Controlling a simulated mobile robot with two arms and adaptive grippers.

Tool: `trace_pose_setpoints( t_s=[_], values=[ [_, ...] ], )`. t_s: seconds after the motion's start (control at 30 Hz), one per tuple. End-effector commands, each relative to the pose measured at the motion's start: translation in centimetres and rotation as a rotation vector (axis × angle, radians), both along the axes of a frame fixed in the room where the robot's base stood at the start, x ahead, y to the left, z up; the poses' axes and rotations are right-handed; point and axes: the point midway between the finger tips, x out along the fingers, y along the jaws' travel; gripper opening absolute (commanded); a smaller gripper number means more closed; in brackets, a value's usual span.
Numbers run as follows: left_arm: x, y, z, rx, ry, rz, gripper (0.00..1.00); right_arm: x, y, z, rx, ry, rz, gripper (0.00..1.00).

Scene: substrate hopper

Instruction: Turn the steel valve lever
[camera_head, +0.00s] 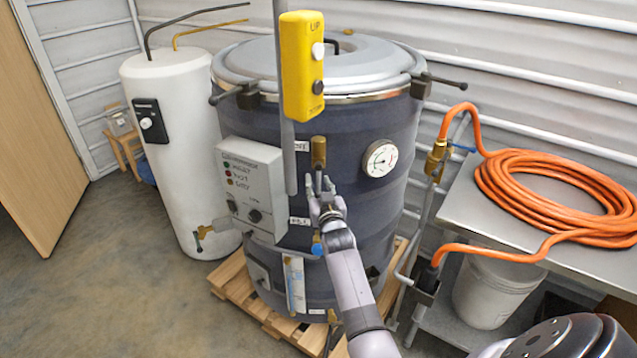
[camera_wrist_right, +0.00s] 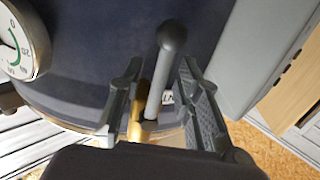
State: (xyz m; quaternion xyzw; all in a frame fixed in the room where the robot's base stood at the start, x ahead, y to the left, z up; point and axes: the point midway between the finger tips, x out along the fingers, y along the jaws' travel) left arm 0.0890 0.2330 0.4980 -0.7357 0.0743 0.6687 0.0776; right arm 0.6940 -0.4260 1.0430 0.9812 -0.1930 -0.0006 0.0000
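The steel valve lever (camera_wrist_right: 160,90) shows in the right wrist view as a grey rod with a dark rounded end, beside a brass part (camera_wrist_right: 142,128). My right gripper (camera_wrist_right: 160,72) is open, with one finger on each side of the lever and gaps visible to both. In the head view my right gripper (camera_head: 319,186) is in front of the dark drum (camera_head: 350,215), just below a brass fitting (camera_head: 319,152). The lever is hard to make out there. My left gripper is not in view.
A yellow pendant (camera_head: 302,80) hangs above my right gripper. A grey control box (camera_head: 250,185) is left of it, and a round gauge (camera_head: 380,158) is right. A steel table (camera_head: 480,205) with an orange hose (camera_head: 540,180) stands at right. A white tank (camera_head: 175,140) stands at left.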

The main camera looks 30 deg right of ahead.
Motion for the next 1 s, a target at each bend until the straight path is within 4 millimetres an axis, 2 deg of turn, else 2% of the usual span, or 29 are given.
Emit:
trace_pose_setpoints(
  t_s=[0.4, 0.87, 1.0],
  values=[
    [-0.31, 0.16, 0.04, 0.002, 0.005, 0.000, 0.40, 0.51, -0.24, 0.03, 0.000, -0.001, 0.000, 0.31],
    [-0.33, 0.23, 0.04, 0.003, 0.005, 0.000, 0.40, 0.49, -0.20, 0.01, 0.000, 0.000, 0.000, 0.00],
    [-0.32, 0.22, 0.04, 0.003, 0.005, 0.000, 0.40, 0.49, -0.20, 0.01, 0.000, 0.000, 0.000, 0.00]
  ],
)
